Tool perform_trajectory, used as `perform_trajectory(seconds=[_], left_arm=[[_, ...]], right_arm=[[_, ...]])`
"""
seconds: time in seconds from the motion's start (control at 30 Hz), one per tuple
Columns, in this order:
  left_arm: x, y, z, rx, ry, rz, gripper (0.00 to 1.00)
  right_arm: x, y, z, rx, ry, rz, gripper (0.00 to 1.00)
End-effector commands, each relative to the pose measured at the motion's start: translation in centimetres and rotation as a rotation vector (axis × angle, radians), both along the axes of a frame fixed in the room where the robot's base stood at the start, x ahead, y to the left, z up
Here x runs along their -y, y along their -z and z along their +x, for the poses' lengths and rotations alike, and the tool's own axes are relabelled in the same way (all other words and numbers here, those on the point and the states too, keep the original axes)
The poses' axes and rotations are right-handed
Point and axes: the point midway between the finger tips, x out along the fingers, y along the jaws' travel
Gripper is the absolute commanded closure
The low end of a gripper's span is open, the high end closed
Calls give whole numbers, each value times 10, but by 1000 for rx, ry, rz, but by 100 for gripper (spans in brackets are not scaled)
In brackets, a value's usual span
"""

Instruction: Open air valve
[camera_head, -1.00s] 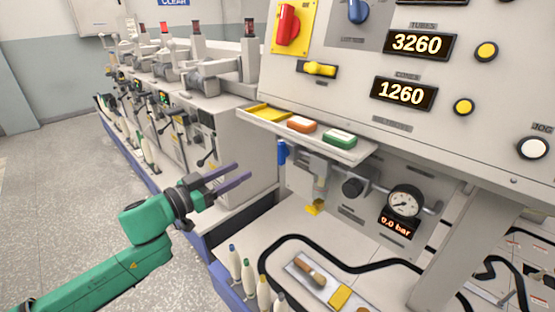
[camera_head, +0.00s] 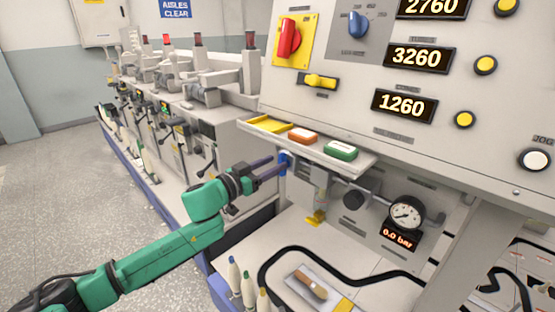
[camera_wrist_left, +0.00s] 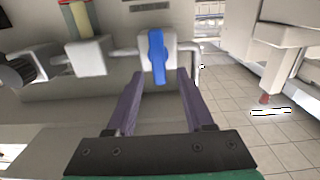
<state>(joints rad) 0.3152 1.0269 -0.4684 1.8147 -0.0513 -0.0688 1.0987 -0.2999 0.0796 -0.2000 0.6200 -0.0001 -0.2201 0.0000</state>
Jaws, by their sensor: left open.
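The air valve has a blue lever handle (camera_head: 284,163) under the front shelf of the grey panel, at the left end of the air line. In the left wrist view the blue handle (camera_wrist_left: 156,57) stands upright on a pale valve body. My left gripper (camera_head: 278,167) is open, its two purple fingers pointing at the valve. In the left wrist view the fingertips (camera_wrist_left: 160,75) lie on either side of the handle's lower part; I cannot tell whether they touch it. The gauge (camera_head: 406,213) has a readout (camera_head: 397,238) showing 0.0 bar. My right gripper is not in view.
The shelf (camera_head: 366,163) with yellow, orange and green buttons overhangs the valve. A black knob (camera_head: 353,200) and a regulator with a yellow bottom (camera_head: 316,217) sit right of it.

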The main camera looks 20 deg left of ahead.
Motion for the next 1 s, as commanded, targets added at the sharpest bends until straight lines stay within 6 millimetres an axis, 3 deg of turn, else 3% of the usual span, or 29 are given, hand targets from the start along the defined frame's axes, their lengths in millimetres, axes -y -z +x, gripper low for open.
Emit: perform_trajectory(seconds=[0.17,0.43,0.57,1.0], left_arm=[[8,-2,17,1,1,1,48],[9,0,19,0,2,1,48],[9,0,19,0,2,1,97],[9,-1,19,15,2,37,100]], right_arm=[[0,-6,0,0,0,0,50],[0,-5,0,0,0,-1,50],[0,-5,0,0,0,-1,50],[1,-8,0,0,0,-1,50]])
